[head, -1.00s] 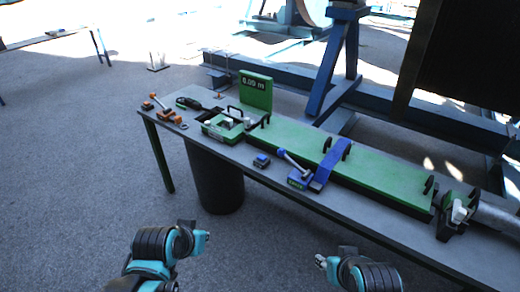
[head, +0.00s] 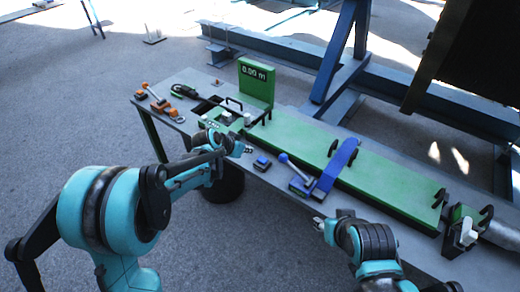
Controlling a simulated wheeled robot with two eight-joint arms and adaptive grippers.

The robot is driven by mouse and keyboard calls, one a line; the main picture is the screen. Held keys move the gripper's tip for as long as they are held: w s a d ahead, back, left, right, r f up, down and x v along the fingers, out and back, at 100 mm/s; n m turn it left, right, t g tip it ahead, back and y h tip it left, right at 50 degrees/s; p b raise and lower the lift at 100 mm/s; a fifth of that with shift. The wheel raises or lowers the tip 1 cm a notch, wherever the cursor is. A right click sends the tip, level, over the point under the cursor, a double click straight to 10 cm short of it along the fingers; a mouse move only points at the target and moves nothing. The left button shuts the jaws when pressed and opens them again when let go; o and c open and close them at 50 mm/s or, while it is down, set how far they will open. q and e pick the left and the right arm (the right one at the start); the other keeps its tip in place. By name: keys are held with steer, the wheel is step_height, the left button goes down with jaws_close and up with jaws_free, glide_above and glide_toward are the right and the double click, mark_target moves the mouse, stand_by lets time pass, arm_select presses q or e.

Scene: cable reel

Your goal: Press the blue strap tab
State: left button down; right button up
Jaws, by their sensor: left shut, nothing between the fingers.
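A blue strap (head: 337,168) lies across the long green bed (head: 376,180) on the table. A blue base with a grey lever (head: 300,186) ending in a blue knob stands just left of it. A small blue block (head: 262,163) sits farther left on the table's front edge strip; I cannot tell which blue part is the tab. My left gripper (head: 246,149) is shut and empty, just left of the small blue block and apart from it. My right gripper (head: 319,224) is in front of the table, below the lever base; its fingers are too small to read.
A green display (head: 257,76) reading 0.00 m stands behind the green device (head: 222,120). A black bin (head: 226,186) is under the table.

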arm_select(q)
steer(key=shift+w+d+f, duration=0.15)
steer(key=shift+w, duration=0.3)
steer(key=b, duration=0.4)
glide_above(264, 158)
steer(key=s+a, duration=0.2)
steer(key=f, duration=0.7)
steer(key=shift+d+f, duration=0.25)
steer(key=shift+f, duration=0.15)
step_height(264, 158, down, 2)
steer(key=shift+s+f+b, duration=0.1)
steer(key=shift+f+b, duration=0.1)
steer(key=shift+b, duration=0.2)
steer(key=shift+f, duration=0.4)
steer(key=shift+a, duration=0.1)
